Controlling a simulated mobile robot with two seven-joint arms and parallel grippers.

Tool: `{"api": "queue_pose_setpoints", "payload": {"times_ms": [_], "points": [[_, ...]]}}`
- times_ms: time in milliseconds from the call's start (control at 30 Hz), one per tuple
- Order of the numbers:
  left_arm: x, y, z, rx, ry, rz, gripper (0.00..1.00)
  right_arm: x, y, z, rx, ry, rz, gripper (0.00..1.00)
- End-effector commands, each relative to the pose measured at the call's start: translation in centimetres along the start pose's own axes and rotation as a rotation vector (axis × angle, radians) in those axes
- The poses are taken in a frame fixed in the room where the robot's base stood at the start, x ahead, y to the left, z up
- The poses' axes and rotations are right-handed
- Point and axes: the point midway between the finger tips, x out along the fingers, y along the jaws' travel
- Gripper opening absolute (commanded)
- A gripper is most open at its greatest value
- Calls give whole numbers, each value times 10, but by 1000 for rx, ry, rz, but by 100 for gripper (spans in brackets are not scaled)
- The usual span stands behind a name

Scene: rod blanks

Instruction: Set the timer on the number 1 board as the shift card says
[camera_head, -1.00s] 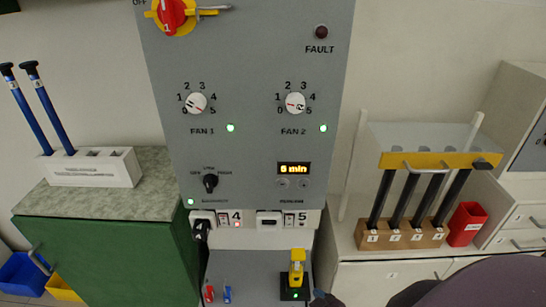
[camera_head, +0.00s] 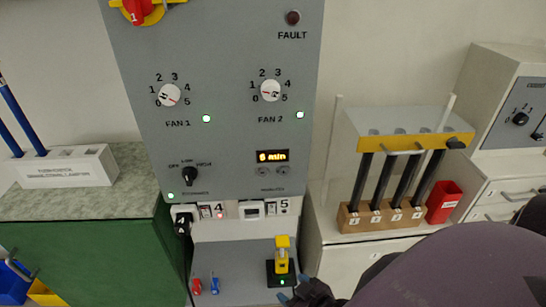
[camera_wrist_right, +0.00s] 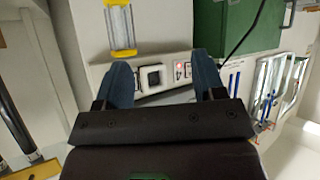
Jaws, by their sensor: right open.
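The grey board (camera_head: 225,120) stands upright in the middle of the head view, with a red switch marked 1 (camera_head: 138,10) at its top. Its timer display (camera_head: 272,157) glows "6 min", with two small round buttons (camera_head: 272,171) below it. The label under them is too small to read. No shift card can be made out. My right gripper (camera_head: 303,292) is at the bottom edge of the head view, below the board and apart from the timer. In the right wrist view my right gripper (camera_wrist_right: 163,62) has its blue fingers spread, with nothing held between them.
Two fan dials (camera_head: 270,90) and a black selector (camera_head: 190,175) are on the board. Below are sockets 4 and 5 and a yellow-handled device (camera_head: 282,256). A wooden rack (camera_head: 383,217) of black rods and a red bin (camera_head: 444,202) stand at right, a green cabinet (camera_head: 85,250) at left.

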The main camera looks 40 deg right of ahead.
Motion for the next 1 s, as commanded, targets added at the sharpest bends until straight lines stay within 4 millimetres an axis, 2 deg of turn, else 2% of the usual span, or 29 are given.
{"api": "queue_pose_setpoints", "payload": {"times_ms": [33, 67, 400, 1000], "points": [[0, 0, 0, 0, 0, 0, 39, 0, 0, 0, 0, 0, 0, 55], [0, 0, 0, 0, 0, 0, 39, 0, 0, 0, 0, 0, 0, 51], [1, 0, -2, 0, 3, 1, 39, 0, 0, 0, 0, 0, 0, 0], [3, 0, -5, 1, 10, 2, 39, 0, 0, 0, 0, 0, 1, 0]]}}
